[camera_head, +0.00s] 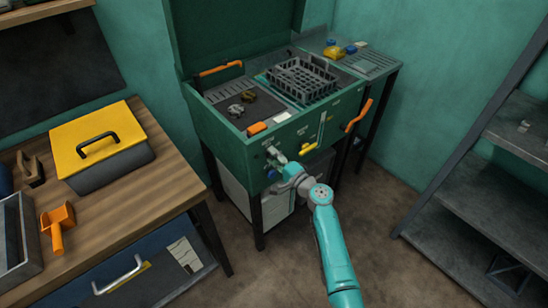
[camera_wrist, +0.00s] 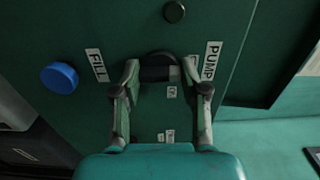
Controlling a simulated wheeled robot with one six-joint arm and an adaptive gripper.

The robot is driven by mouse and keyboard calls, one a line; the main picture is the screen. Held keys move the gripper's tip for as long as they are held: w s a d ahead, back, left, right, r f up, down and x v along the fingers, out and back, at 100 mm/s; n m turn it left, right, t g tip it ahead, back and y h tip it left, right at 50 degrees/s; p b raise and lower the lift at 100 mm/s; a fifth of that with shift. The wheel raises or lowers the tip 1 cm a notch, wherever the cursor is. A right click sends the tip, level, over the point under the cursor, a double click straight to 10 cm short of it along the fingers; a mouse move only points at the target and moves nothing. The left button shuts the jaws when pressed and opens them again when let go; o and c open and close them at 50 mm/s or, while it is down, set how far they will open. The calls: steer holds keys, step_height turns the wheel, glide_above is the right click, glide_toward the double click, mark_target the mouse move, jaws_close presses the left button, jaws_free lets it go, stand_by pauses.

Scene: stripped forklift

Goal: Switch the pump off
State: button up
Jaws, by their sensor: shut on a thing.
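The green machine (camera_head: 228,141) stands ahead with its lid up. Its front panel (camera_wrist: 225,25) fills much of the wrist view. A dark switch part (camera_wrist: 158,72) lies between the FILL label (camera_wrist: 97,65) and the PUMP label (camera_wrist: 211,60); it appears to be the pump switch. My gripper (camera_wrist: 162,75) is shut on it, one finger on each side. Small labels (camera_wrist: 172,92) show below the switch; I cannot read them surely. In the head view my gripper (camera_head: 283,162) is at the panel's left part and hides the switch.
A blue knob (camera_wrist: 59,77) is left of my gripper, and a dark round knob (camera_wrist: 174,12) is above it. A yellow lever (camera_head: 322,135) and an orange handle (camera_head: 358,115) stick out farther right. A workbench (camera_head: 130,206) stands left, shelves (camera_head: 475,193) right, with open floor between.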

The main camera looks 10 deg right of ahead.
stand_by(0.4)
steer(key=o, duration=1.1)
steer(key=shift+o, duration=0.2)
steer(key=shift+s, duration=0.1)
steer(key=v, duration=1.1)
steer(key=shift+s+d, duration=0.25)
steer(key=shift+s, duration=0.1)
steer(key=shift+f, duration=0.1)
